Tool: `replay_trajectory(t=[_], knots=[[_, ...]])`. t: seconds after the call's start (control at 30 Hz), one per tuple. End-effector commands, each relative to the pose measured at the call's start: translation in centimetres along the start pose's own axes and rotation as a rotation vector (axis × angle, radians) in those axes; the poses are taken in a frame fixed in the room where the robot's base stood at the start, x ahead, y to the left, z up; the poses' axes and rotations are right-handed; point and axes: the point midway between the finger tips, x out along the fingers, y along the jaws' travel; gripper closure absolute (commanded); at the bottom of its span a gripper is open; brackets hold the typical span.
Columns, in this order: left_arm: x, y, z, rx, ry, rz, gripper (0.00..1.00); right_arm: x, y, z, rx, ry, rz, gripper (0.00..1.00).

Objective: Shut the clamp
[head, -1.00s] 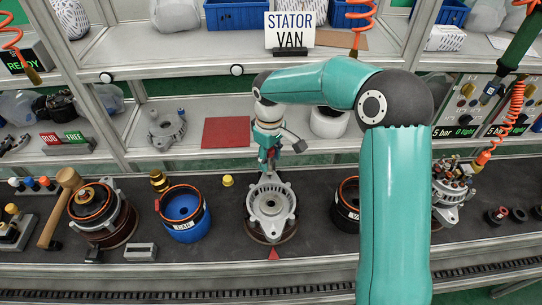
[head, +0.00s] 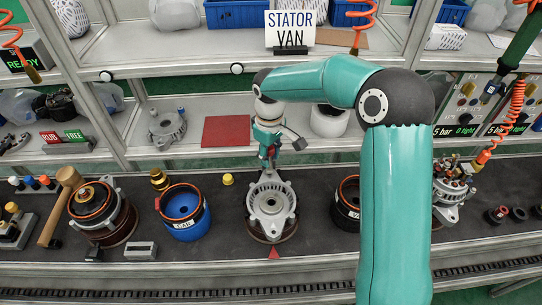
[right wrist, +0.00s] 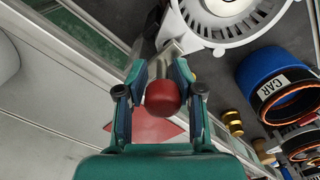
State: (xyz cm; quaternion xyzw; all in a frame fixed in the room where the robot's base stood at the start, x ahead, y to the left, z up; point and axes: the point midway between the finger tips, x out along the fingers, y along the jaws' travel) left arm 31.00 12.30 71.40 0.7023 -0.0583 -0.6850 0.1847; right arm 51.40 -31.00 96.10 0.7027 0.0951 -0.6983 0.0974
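The clamp shows as a red knob (right wrist: 163,97) on a metal lever at the back edge of the grey alternator housing (head: 271,205). In the head view the housing stands on a round brown base on the dark belt. My right gripper (head: 270,158) points down at the back of this housing. In the right wrist view its fingers (right wrist: 161,82) sit on both sides of the red knob and appear to touch it. The rest of the clamp is mostly hidden behind the fingers. My left gripper is not in view.
A blue ring (head: 183,214) labelled CAR stands left of the housing, and a black ring (head: 346,206) stands to its right, partly behind my arm. A small yellow cap (head: 228,179) lies nearby. A mallet (head: 62,205) leans at the left. A red mat (head: 226,131) lies on the shelf behind.

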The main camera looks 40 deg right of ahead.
Motion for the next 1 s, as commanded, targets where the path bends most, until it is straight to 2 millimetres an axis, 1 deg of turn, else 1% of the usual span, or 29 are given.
replay_trajectory(t=[0.37, 0.47, 0.53, 0.67, 0.9, 1.0], knots=[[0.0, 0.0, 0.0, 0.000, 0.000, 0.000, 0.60, 0.2, -0.1, 0.1, -0.001, -0.005, -0.003, 0.57], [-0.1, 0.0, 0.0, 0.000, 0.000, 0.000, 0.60, -0.2, -0.1, 0.1, -0.001, -0.005, -0.003, 0.57], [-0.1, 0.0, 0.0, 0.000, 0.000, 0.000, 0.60, -0.8, -0.1, 0.0, -0.001, -0.004, -0.003, 0.57], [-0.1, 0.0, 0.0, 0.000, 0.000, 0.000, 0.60, -2.7, -0.1, 0.0, -0.001, -0.001, -0.003, 0.57], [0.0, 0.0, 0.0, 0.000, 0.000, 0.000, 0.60, -7.5, -0.1, -0.1, -0.002, -0.001, -0.001, 0.57], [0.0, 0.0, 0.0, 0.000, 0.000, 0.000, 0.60, -9.3, -0.1, -0.1, -0.001, -0.001, -0.003, 0.57]])
